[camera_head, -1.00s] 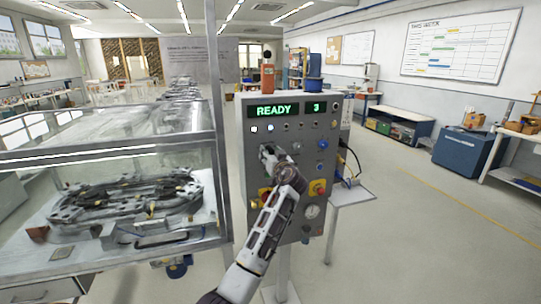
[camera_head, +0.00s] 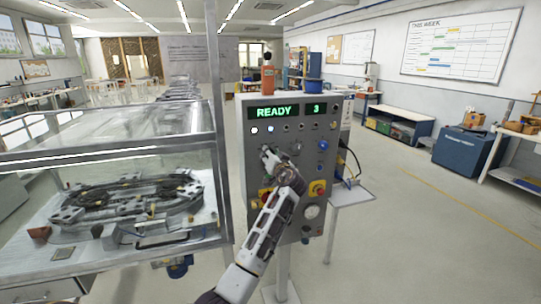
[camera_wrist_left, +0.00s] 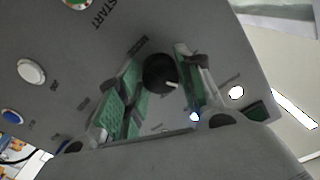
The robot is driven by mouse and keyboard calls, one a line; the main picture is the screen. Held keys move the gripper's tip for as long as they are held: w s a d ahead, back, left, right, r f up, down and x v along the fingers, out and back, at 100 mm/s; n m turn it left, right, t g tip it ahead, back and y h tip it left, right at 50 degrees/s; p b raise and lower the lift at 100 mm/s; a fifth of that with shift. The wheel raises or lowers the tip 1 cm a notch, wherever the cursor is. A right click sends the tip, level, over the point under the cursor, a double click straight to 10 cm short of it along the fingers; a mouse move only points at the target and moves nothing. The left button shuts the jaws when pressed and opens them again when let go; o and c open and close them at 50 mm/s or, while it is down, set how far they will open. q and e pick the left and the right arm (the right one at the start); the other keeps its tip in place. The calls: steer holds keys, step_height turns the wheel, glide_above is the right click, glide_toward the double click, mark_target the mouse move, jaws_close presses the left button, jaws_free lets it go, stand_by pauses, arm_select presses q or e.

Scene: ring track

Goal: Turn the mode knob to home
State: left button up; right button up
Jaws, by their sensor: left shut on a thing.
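The mode knob is a black round knob (camera_wrist_left: 158,72) with a white pointer line, set in the grey control panel (camera_head: 250,181). In the left wrist view it sits between the green finger pads of my left gripper (camera_head: 268,153), which is shut on it. The pointer line points toward the lower right of that picture. In the head view the gripper hides the knob. The labels around the knob are too blurred to read. The panel's display (camera_head: 271,112) reads READY and a smaller one (camera_head: 317,110) reads 3. My right gripper is not in view.
A glass case (camera_head: 110,150) with a track in it stands close to the panel's left. A red and yellow button (camera_head: 318,188) and a gauge (camera_head: 311,212) are on the panel right of my wrist. A small side shelf (camera_head: 352,194) is at the right. The floor farther right is clear.

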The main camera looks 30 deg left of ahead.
arm_select(q)
steer(key=shift+m, duration=0.6)
steer(key=o, duration=1)
steer(key=shift+o, duration=0.2)
steer(key=shift+d, duration=0.1)
steer(key=v, duration=1.2)
